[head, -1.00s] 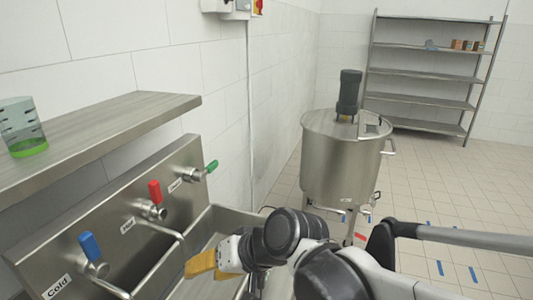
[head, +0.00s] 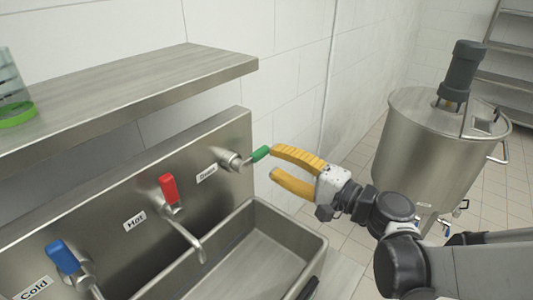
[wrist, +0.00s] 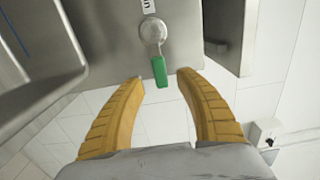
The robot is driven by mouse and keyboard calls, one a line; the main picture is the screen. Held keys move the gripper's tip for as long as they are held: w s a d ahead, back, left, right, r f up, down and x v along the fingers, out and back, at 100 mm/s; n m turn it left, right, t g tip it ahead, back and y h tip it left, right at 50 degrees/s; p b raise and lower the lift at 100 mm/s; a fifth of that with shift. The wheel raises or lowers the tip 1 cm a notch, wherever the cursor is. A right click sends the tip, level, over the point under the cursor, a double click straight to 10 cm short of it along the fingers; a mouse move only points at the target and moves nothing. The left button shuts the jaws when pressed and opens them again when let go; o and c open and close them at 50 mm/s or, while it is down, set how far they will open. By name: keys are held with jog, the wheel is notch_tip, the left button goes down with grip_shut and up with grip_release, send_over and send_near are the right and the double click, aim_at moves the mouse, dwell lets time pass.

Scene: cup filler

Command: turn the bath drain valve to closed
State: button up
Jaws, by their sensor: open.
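The drain valve has a green handle (head: 260,154) on a round metal body (head: 232,161) beside the label "Drain" on the steel back panel. The handle sticks out to the right, toward my gripper. My gripper (head: 272,162) has yellow fingers that are open, close to the handle's tip. In the wrist view the green handle (wrist: 160,71) lies between the two spread fingertips of my gripper (wrist: 157,78). I cannot tell if either finger touches it.
The red hot valve (head: 169,188) and blue cold valve (head: 63,258) sit left along the panel. A steel shelf (head: 150,92) overhangs the panel, with a clear green-based cup (head: 14,100) on it. The basin (head: 262,255) lies below. A steel tank (head: 432,150) stands right.

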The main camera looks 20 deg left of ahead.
aim_at(263, 155)
jog(key=b+x, duration=0.1)
jog(key=x, duration=0.4)
jog(key=shift+w+a, duration=0.15)
jog(key=shift+a, duration=0.1)
jog(key=shift+d, duration=0.1)
grip_shut()
